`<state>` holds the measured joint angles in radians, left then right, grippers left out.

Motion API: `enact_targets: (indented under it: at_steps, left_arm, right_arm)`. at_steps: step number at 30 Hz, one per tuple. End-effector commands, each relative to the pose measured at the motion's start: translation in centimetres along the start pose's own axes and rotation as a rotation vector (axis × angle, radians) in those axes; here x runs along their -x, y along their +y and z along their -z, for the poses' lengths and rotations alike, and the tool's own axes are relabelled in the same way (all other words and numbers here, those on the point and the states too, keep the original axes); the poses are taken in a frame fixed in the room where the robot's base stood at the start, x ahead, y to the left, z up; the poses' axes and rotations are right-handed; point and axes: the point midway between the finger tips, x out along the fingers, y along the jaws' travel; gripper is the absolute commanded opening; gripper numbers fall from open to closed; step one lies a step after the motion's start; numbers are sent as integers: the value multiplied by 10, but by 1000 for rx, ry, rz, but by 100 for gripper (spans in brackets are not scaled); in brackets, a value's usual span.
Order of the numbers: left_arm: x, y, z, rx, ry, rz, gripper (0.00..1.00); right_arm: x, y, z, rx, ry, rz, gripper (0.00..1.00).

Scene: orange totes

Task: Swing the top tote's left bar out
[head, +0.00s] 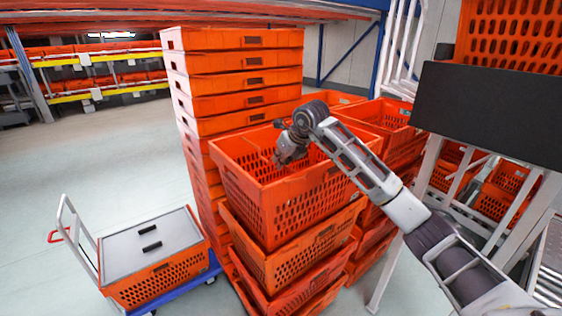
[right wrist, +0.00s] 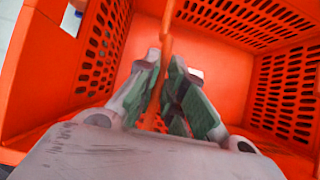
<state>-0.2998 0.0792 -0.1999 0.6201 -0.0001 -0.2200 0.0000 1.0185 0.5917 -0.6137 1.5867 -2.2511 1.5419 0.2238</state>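The top tote (head: 262,205) is an open orange crate with slotted walls on the nearer stack. My right gripper (head: 284,158) reaches down into its open top, near the far wall. In the right wrist view, a thin orange bar (right wrist: 166,44) runs between the two fingers of my right gripper (right wrist: 163,98). The fingers are close together with the bar between them, and both seem to touch it. The tote's slotted walls (right wrist: 103,45) stand on both sides of the gripper. The fingers hide the lower part of the bar. My left gripper is out of view.
A tall stack of closed-looking orange totes (head: 235,62) stands behind. More open totes (head: 385,118) stand to the right. A lidded tote on a blue cart (head: 150,245) is at lower left. A dark panel (head: 490,110) and white frame are at right.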

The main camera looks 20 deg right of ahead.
Motion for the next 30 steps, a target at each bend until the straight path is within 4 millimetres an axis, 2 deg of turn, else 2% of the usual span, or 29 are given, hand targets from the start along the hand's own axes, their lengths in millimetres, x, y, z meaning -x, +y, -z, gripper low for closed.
enact_targets:
  at_steps: [6,22,30]
  left_arm:
    - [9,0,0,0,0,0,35]
    - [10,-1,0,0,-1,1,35]
    - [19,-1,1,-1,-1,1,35]
  right_arm:
    - [13,-1,-9,0,-1,0,6]
    - [16,-1,-11,1,-1,0,6]
    - [28,4,-20,2,-2,-1,6]
